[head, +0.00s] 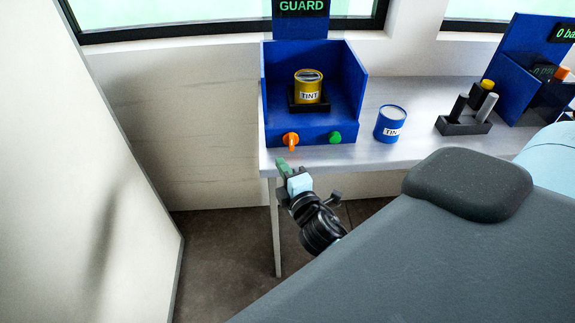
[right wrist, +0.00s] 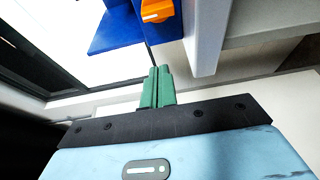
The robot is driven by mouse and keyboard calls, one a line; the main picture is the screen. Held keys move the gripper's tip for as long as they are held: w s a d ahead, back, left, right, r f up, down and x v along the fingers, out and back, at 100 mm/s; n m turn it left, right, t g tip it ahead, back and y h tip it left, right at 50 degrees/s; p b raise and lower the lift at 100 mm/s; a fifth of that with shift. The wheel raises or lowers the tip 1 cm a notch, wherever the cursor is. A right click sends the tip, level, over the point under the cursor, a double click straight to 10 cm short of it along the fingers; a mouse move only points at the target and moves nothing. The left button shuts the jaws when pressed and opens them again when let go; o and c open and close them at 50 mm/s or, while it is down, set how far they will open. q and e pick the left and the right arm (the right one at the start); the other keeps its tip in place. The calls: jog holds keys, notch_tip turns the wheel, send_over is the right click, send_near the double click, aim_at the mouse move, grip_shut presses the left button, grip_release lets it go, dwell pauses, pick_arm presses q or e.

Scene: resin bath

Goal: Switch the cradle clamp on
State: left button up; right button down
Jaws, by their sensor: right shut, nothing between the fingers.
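The blue station (head: 354,98) stands at the left end of the bench, with a yellow tint can (head: 308,90) upright in a black cradle (head: 293,101). On its front face are an orange knob (head: 291,139), its handle pointing down, and a round green button (head: 336,137). The frames do not show which control belongs to the clamp. My right gripper (head: 281,163) has green fingers shut and empty, just below and in front of the orange knob, apart from it. The right wrist view shows the orange knob (right wrist: 157,10) beyond the shut fingertips (right wrist: 158,72). My left gripper is out of view.
A blue tint can (head: 390,124) stands on the bench right of the station. Further right are a black holder (head: 462,126) with upright pieces and another blue station (head: 522,60). A pale wall (head: 90,150) rises at left. The bench's front edge (head: 375,161) is near my gripper.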

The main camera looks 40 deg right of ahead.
aim_at(291, 142)
jog(key=x, duration=0.7)
jog(key=shift+r, duration=0.1)
jog(key=shift+w+d+p, duration=0.25)
jog(key=shift+d+p, duration=0.05)
jog(key=shift+p, duration=0.05)
jog(key=shift+s+d+p, duration=0.35)
jog(key=shift+s+d, duration=0.45)
jog(key=shift+d, duration=0.3)
jog(key=shift+s+d, duration=0.2)
jog(key=shift+d, duration=0.1)
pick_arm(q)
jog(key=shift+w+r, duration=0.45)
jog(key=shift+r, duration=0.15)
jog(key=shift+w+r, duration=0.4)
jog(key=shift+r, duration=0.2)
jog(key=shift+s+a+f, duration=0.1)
pick_arm(e)
jog(key=shift+f, duration=0.2)
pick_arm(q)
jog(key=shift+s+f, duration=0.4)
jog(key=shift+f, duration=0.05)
pick_arm(e)
jog(key=shift+d+r+m, duration=0.1)
jog(key=shift+m, duration=0.3)
